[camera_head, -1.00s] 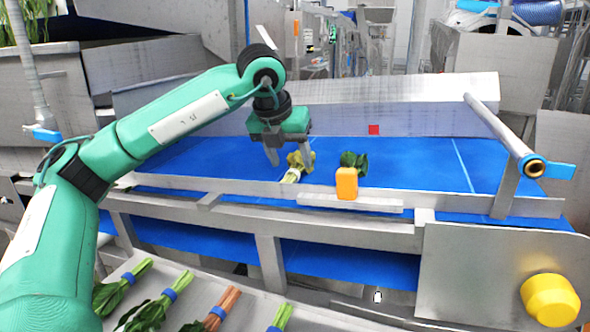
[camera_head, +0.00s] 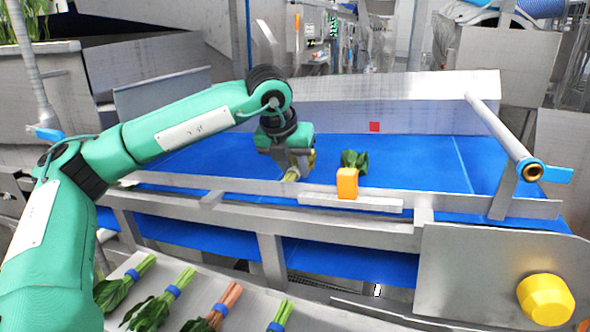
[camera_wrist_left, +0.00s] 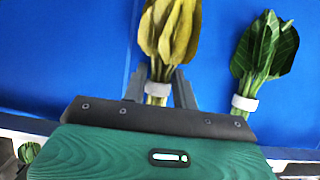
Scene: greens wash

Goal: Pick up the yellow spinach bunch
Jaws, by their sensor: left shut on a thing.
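The yellow spinach bunch (camera_wrist_left: 170,32) has yellow-green leaves and a white band around its stems. It lies on the blue conveyor belt. In the head view it is mostly hidden behind my gripper, with a bit of leaf (camera_head: 311,160) showing. My left gripper (camera_head: 298,172) is down at the belt, shut on this bunch. In the left wrist view its fingers (camera_wrist_left: 172,92) stand on either side of the banded stems. My right gripper is not in view.
A dark green bunch (camera_wrist_left: 262,50) with a white band lies to the right; its leaves (camera_head: 354,159) show behind an orange block (camera_head: 347,183) on the belt's front rail. Several blue-banded bunches (camera_head: 156,300) lie on a metal tray in front. The belt's right side is clear.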

